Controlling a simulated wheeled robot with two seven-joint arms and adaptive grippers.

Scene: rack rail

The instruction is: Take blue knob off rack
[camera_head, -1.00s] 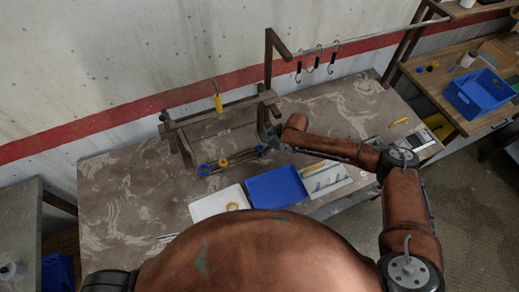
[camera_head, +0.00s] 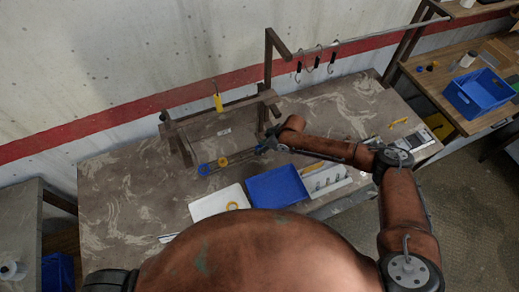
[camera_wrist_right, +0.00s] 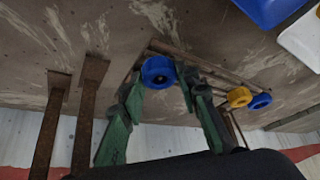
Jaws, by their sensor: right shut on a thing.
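My right gripper (camera_head: 268,144) is at the right end of the low rack rail, above the table. In the wrist view its green fingers (camera_wrist_right: 158,92) are closed around a blue knob (camera_wrist_right: 158,71), which sits between the fingertips. In the head view this knob is mostly hidden by the gripper. A yellow knob (camera_head: 223,162) and another blue knob (camera_head: 204,168) are on the rail further left; both also show at the right in the wrist view, the yellow one (camera_wrist_right: 239,97) beside the blue one (camera_wrist_right: 260,101). I cannot tell whether the held knob still touches the rail. My left gripper is out of view.
A blue tray (camera_head: 277,188) and a white tray (camera_head: 218,203) with a yellow ring lie in front of the rack. A white holder (camera_head: 327,180) is right of them. A yellow-tagged hook (camera_head: 218,103) hangs from the upper bar. The table's left side is clear.

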